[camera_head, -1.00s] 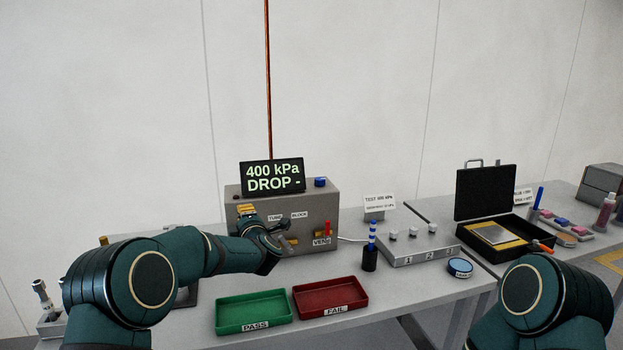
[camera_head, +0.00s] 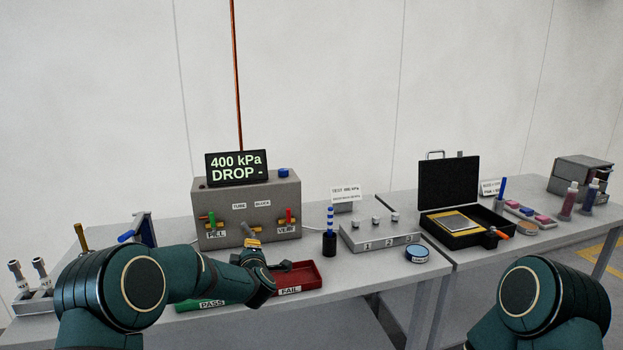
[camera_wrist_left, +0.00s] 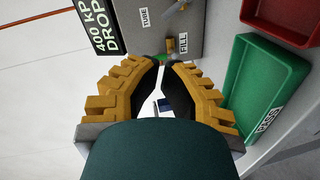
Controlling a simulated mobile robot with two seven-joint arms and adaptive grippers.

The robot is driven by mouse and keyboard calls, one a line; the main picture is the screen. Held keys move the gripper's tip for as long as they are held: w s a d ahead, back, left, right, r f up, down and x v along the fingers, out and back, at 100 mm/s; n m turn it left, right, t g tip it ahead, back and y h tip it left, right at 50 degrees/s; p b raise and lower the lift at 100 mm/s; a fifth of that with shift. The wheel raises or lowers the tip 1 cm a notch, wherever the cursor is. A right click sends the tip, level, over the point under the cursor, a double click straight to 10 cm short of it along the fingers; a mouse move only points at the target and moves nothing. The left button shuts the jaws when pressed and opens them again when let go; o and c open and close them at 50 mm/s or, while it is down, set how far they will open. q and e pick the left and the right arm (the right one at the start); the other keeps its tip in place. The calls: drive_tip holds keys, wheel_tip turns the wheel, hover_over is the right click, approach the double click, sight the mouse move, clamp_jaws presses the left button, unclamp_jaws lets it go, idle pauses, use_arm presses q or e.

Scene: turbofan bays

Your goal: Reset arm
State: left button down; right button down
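My left gripper (camera_head: 284,266) is in front of the grey test box, over the area of the red FAIL tray and green PASS tray. In the left wrist view, its yellow fingers with dark pads (camera_wrist_left: 165,75) stand a narrow gap apart, with background showing through and nothing held between them. My left arm hides part of the green tray. Only an upper part of my right arm shows at the lower right; its gripper is out of view.
The grey test box (camera_head: 218,198) has a FILL lever, a VENT lever and a display reading 400 kPa. The FAIL tray (camera_head: 313,281) and PASS tray (camera_head: 195,305) lie at the front. A numbered block (camera_head: 375,236) and open black case (camera_head: 447,188) stand to the right.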

use_arm(q)
drive_tip(key=s+d+f+m+g+h+b, duration=0.1)
drive_tip(key=s+f+m+g+h, duration=0.15)
drive_tip(key=s+f, duration=0.4)
drive_tip(key=s+d+f+m+g+h+b, duration=0.1)
drive_tip(key=s+f+m+b, duration=0.2)
drive_tip(key=f, duration=0.7)
drive_tip(key=s+d+f+m+g+h, duration=0.2)
drive_tip(key=s+f+m, duration=0.1)
drive_tip(key=s+f, duration=0.4)
drive_tip(key=s+d+f+m+g+h+b, duration=0.1)
drive_tip(key=s+f+m+g, duration=0.3)
drive_tip(key=s, duration=0.9)
drive_tip(key=s+d+f+m+g+h+b, duration=0.1)
drive_tip(key=s+f+m+g+h+b, duration=0.1)
drive_tip(key=s+f, duration=0.7)
drive_tip(key=s+m+g+b, duration=0.1)
drive_tip(key=s+g, duration=0.1)
drive_tip(key=s, duration=0.2)
drive_tip(key=shift+s+d+m, duration=0.2)
drive_tip(key=shift+d+m, duration=0.15)
